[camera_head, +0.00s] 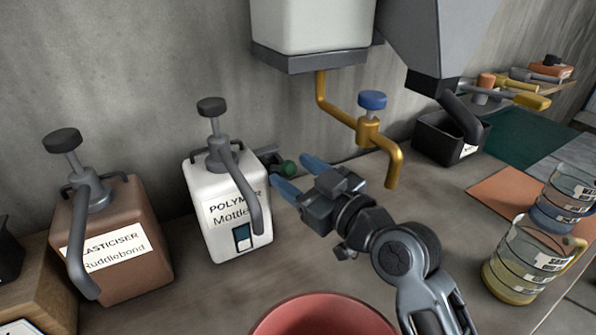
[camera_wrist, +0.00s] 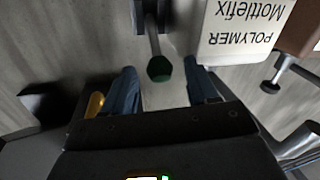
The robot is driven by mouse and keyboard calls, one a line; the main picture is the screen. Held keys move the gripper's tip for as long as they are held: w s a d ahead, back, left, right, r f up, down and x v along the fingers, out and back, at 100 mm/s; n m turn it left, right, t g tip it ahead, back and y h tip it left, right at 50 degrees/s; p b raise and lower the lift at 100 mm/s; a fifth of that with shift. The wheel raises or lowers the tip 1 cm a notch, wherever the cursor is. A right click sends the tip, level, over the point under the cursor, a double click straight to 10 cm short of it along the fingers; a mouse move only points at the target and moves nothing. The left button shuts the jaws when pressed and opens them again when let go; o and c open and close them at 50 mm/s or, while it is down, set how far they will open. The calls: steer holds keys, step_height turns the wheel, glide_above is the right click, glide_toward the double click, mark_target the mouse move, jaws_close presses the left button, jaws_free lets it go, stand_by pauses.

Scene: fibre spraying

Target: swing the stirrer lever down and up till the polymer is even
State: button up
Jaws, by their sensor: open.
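The white polymer container (camera_head: 198,190), labelled "POLYMER Mottlefix", stands upright on the bench with a dark pump spout on top. A small window (camera_head: 242,238) shows low on its front. The stirrer lever, with a dark green knob (camera_head: 288,168), sticks out from the container's right side. In the wrist view the green knob (camera_wrist: 159,69) and its grey rod lie ahead, between the lines of the two blue fingers. My gripper (camera_head: 297,175) is open beside the knob, with its fingertips close to it. I cannot tell whether they touch it.
The brown plasticiser container (camera_head: 130,270) stands at left. A red bowl (camera_head: 320,318) sits in front. A yellow tap (camera_head: 378,145) hangs from a hopper behind my gripper. Measuring jugs (camera_head: 520,265) stand at right, a black bin (camera_head: 440,140) at the back.

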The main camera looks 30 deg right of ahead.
jaws_close()
stand_by(0.5)
